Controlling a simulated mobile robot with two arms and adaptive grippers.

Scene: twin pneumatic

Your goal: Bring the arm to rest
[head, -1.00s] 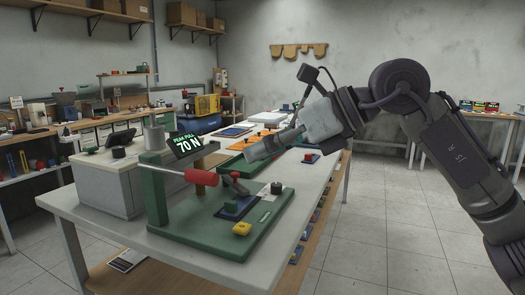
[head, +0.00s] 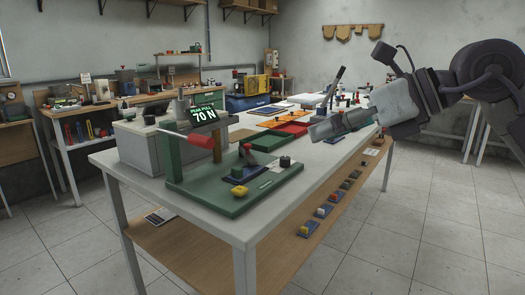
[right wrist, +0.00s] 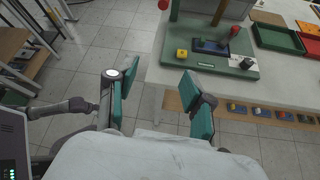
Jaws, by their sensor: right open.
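My right arm (head: 465,75) comes in from the right in the head view. Its gripper (head: 318,132) points left, raised over the right edge of the white-topped bench (head: 215,220), and looks empty. In the right wrist view the gripper (right wrist: 158,82) has its two teal-padded fingers well apart, with only floor and the bench edge between them. The pull-test fixture on its green base (head: 215,197) stands clear of the fingers. My left gripper is not in view.
The fixture has a red handle (head: 200,140), a display reading 70 N (head: 206,113) and a yellow block (head: 240,191). Several small switches (head: 323,211) line the lower shelf. The floor (head: 400,235) right of the bench is clear.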

